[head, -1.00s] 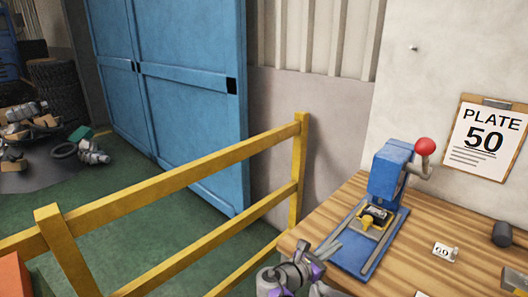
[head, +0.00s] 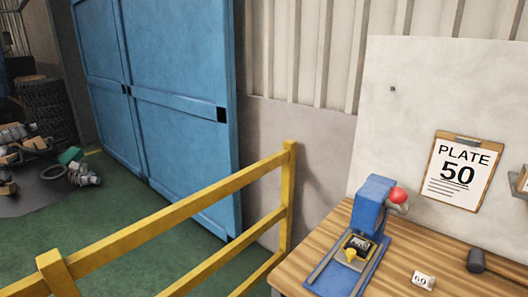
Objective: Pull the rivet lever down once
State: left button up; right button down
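The blue rivet press (head: 371,212) stands on the wooden bench at the right of the head view. Its lever has a red ball knob (head: 398,195) on a short grey arm (head: 402,209) at the right side of the press head. The knob sits a little below the top of the head. A small dark part lies in a yellow holder (head: 350,255) between the rails of the press base. Neither gripper is in view, and nothing touches the lever.
On the wooden bench (head: 318,248) are a small tag (head: 423,281) reading about 60 and a dark mallet (head: 477,261). A clipboard (head: 460,172) reading PLATE 50 hangs on the wall. A yellow railing (head: 288,195) stands left of the bench.

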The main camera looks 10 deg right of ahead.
aim_at(397, 196)
jog(key=z, duration=1.35)
